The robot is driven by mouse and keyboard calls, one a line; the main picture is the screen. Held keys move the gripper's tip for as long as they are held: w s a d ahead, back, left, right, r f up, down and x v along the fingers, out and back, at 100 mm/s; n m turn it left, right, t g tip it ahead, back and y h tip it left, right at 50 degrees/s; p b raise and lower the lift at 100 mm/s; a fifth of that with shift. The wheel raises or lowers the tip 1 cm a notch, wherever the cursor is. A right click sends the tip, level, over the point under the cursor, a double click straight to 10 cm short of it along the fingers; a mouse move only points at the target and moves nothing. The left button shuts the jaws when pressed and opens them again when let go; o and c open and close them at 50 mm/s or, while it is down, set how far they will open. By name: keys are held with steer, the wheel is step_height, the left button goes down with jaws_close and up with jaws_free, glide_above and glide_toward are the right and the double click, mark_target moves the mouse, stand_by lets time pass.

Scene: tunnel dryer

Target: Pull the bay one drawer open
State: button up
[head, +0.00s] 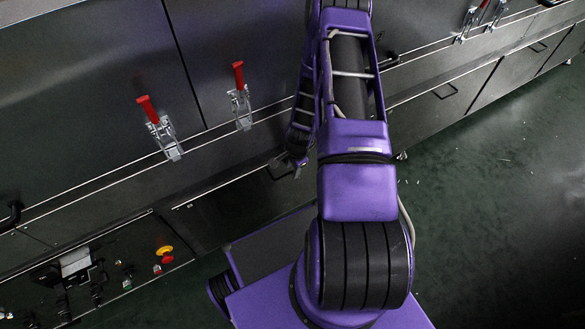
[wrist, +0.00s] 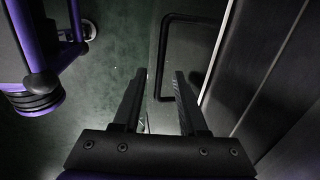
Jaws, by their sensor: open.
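A dark drawer front (head: 232,208) sits low on the dryer in the head view, left of my arm. I cannot read a label saying which bay it is. Its black bar handle (wrist: 163,50) shows in the wrist view as a U shape standing out from the panel. My gripper (wrist: 161,73) is open and empty, with the handle's long bar lined up between its two fingertips in the picture. I cannot tell whether the bar is between the fingers or just beyond them. In the head view my gripper (head: 290,164) is small, dark and close to the handle.
Two red-handled clamps (head: 148,109) (head: 238,74) stick out above the drawer. A control panel with a yellow and red button (head: 165,250) is at lower left. More drawers with a black handle (head: 445,91) continue right. The green floor (head: 480,200) is clear at right.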

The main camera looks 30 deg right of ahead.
jaws_close()
stand_by(1.4)
